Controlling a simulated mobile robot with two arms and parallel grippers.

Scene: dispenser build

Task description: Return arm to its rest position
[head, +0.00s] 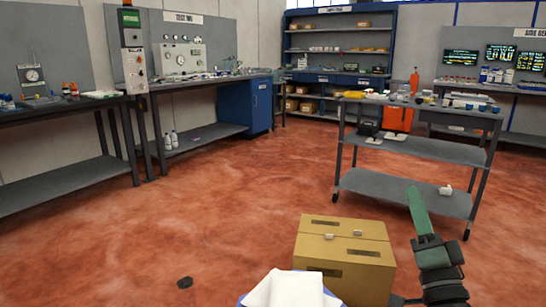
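My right arm shows at the lower right. A dark green, slightly curved length points up and away, and black joint-like parts sit below it at the picture's lower edge. My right gripper (437,258) is among these dark parts, just right of a tan box. My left arm and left gripper are not in view.
The tan box (340,248) is close in front of me, with a white cloth (288,290) at the bottom edge. A grey shelved cart (415,147) stands beyond the arm. Workbenches (60,110) line the left wall. The red floor (210,220) between is mostly clear.

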